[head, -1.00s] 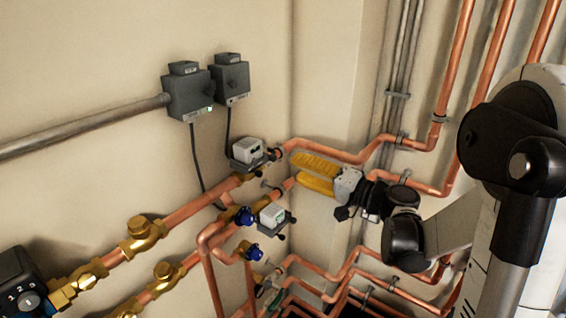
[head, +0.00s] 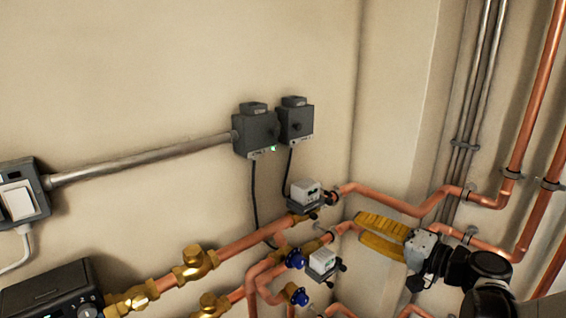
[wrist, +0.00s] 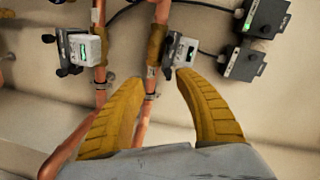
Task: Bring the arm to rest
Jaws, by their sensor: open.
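My gripper (head: 372,233) has two yellow ribbed fingers on a grey body. It is open and empty, at the lower right of the head view, its fingers pointing left towards the copper pipes. In the wrist view my gripper (wrist: 162,100) shows its fingers spread apart, with a copper pipe (wrist: 145,115) seen between them. A grey-white actuator box (wrist: 182,50) lies beyond the fingertips. In the head view my arm runs off the lower right edge.
Two dark grey control boxes (head: 255,133) hang on the wall, one with a green light. Two actuator boxes (head: 321,262) sit on the pipes beside brass valves (head: 195,263). A wall switch (head: 20,200) is at the left. The upper wall is clear.

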